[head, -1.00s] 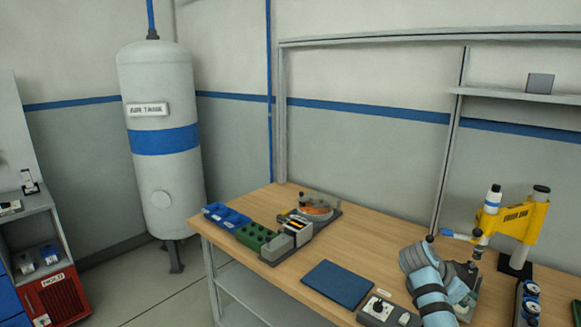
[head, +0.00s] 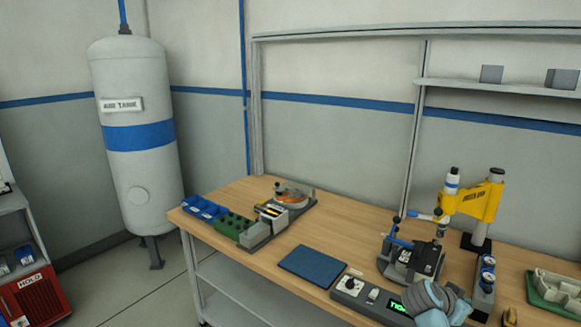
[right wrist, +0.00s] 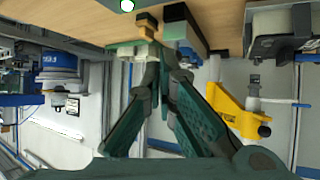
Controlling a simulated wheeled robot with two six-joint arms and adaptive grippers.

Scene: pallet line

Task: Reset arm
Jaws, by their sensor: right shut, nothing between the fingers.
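My right gripper (right wrist: 164,62) shows in the right wrist view, its two dark green fingers drawn together at the tips with nothing between them. Part of my arm (head: 436,302), grey and light blue, shows at the lower right of the head view, over the front of the bench. The gripper itself cannot be made out there. My left gripper is in neither current view.
The wooden bench (head: 335,238) holds a blue mat (head: 313,266), a control box (head: 362,296), a dark fixture (head: 412,262), a yellow press (head: 476,204), blue bins (head: 203,208) and a green tray (head: 556,291). An air tank (head: 138,165) stands left.

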